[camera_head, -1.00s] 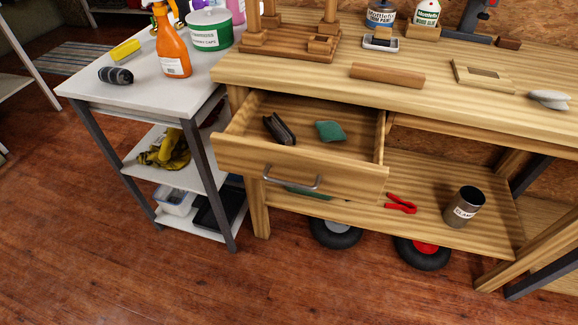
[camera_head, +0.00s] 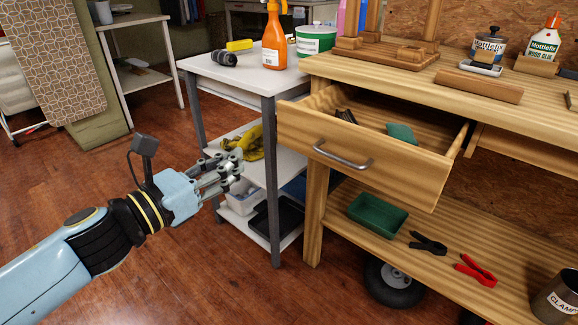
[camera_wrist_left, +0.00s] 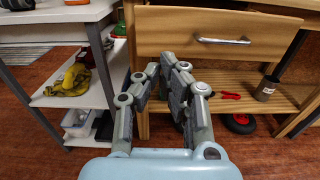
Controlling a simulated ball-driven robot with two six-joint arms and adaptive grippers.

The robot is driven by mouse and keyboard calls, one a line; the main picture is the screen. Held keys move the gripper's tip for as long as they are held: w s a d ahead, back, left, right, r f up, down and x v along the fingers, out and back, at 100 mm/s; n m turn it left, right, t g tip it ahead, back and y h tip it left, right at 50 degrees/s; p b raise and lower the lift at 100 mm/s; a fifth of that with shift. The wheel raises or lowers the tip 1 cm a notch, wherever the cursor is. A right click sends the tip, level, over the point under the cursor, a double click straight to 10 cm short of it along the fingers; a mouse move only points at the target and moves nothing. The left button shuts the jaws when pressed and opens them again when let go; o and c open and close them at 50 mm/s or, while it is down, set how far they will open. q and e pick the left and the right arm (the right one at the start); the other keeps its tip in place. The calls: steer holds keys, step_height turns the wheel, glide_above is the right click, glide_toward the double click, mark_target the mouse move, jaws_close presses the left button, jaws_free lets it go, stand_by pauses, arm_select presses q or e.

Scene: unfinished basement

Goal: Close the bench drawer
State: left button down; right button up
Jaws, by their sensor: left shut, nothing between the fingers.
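The bench drawer (camera_head: 362,150) is pulled out from under the wooden bench top (camera_head: 430,95). A dark object (camera_head: 345,116) and a green item (camera_head: 401,134) lie inside it. Its front carries a curved metal handle (camera_head: 342,156). My left gripper (camera_head: 236,168) is shut and empty, to the left of the drawer front and a little lower, apart from it. In the left wrist view the drawer front (camera_wrist_left: 205,30) and handle (camera_wrist_left: 222,41) show beyond the fingers (camera_wrist_left: 172,68). My right gripper is not in view.
A grey-white cart (camera_head: 240,75) stands left of the bench, with a spray bottle (camera_head: 275,42) on top and yellow gloves (camera_head: 247,140) on a shelf. The bench's lower shelf holds a green tray (camera_head: 378,215) and clamps (camera_head: 475,270). Open floor lies in front.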

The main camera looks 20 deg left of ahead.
mark_target(292, 129)
arm_select(q)
steer(key=p+x, duration=0.1)
steer(key=x, duration=0.7)
steer(key=p+x, duration=0.1)
steer(key=x, duration=0.4)
steer(key=shift+w+a+f+p, duration=0.1)
steer(key=shift+a+f+p, duration=0.1)
steer(key=shift+f+p, duration=0.15)
steer(key=shift+w+d+f, duration=0.1)
steer(key=shift+w+d, duration=0.1)
steer(key=shift+w, duration=0.3)
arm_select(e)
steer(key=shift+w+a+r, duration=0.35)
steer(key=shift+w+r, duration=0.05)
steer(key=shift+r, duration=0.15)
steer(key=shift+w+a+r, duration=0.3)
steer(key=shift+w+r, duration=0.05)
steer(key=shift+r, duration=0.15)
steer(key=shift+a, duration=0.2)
